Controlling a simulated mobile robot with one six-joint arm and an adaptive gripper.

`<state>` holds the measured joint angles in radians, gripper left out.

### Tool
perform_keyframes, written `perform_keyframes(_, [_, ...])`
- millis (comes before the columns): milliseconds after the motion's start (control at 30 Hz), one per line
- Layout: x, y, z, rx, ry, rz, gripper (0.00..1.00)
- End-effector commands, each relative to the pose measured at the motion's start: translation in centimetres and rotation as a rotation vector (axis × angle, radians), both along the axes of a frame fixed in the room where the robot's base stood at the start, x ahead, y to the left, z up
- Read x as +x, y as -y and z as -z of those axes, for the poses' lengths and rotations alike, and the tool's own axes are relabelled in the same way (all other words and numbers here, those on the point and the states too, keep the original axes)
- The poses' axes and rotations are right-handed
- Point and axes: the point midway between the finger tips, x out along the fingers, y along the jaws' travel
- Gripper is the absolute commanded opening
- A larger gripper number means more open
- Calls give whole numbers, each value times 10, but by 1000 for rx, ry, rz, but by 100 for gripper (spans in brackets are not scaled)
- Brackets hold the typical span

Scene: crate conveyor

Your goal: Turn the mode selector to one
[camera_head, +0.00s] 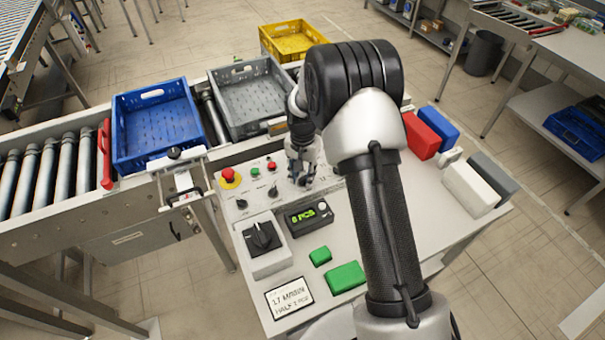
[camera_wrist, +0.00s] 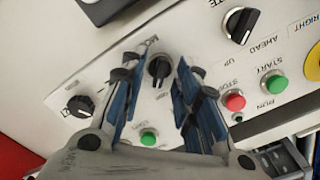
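The mode selector (camera_wrist: 159,67) is a small black knob on a white panel, with a partly covered label beginning "MO" beside it. Its light pointer mark faces down the picture in the wrist view. My gripper (camera_wrist: 163,62) is open, with its two blue-padded fingers on either side of this knob. Small gaps seem to show between knob and fingers; I cannot tell how deep the fingertips reach. In the head view my gripper (camera_head: 303,182) points down at the right part of the control panel (camera_head: 258,208), and hides the knob there.
A black knob (camera_wrist: 79,105), another black knob (camera_wrist: 241,25), a red button (camera_wrist: 235,102) and green buttons sit nearby on the panel. A red emergency button (camera_head: 229,175), rotary switch box (camera_head: 264,240) and display (camera_head: 305,217) stand around. Blue (camera_head: 158,125) and grey (camera_head: 250,98) crates sit behind on rollers.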

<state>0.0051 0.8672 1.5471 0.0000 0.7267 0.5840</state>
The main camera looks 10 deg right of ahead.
Motion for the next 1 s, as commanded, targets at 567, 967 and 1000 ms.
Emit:
perform_keyframes(567, [1, 0, -70, 0, 5, 0, 29])
perform_keyframes(967, [0, 0, -119, -1, 1, 0, 29])
perform_keyframes(1000, [0, 0, -120, 0, 0, 0, 29])
